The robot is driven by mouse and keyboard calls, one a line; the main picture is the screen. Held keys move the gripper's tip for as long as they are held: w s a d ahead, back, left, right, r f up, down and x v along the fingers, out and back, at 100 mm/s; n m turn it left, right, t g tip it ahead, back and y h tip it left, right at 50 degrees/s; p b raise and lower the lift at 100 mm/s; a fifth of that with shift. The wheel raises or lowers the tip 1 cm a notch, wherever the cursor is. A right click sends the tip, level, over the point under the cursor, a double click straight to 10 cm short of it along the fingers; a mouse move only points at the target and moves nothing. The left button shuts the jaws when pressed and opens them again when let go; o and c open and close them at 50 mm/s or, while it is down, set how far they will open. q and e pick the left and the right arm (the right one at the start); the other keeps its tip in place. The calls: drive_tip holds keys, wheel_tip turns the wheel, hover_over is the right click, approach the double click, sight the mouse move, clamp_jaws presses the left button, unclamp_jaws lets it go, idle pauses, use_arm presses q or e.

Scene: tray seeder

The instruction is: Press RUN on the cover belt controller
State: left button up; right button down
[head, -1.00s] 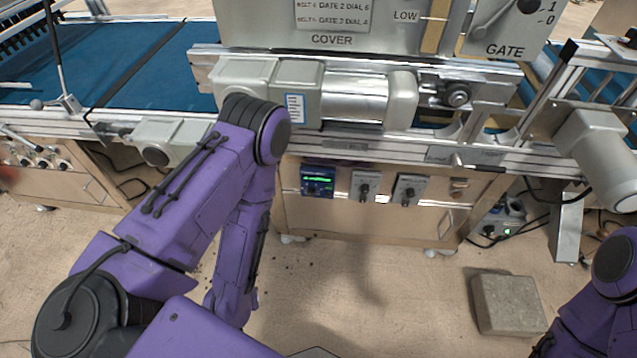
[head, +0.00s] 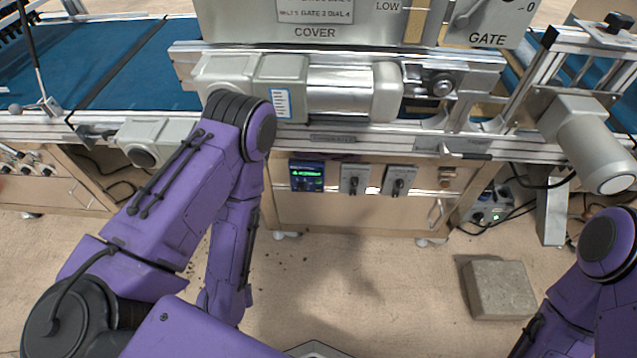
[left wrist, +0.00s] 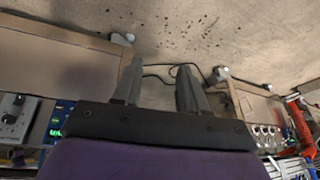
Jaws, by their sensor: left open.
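The cover belt controller (head: 307,176) is a small dark box with a lit green and blue screen on the front of the wooden cabinet below the COVER unit. Its separate buttons are too small to read. In the left wrist view the controller (left wrist: 60,117) shows at the left edge, partly hidden behind my gripper's body. My left gripper (left wrist: 156,78) is open and empty, its two grey fingers apart, with the floor and the cabinet's side behind them. In the head view my left arm hides its gripper. My right gripper is not in view; only my right arm shows at lower right.
Two grey boxes with rotary knobs, the near one (head: 354,180) and the far one (head: 398,181), sit right of the controller. A grey motor (head: 345,90) and metal rail overhang the cabinet (head: 340,210). A concrete block (head: 500,290) lies on the floor.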

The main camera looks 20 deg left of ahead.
use_arm(q)
drive_tip(key=shift+c, duration=0.3)
clamp_jaws()
idle(1.3)
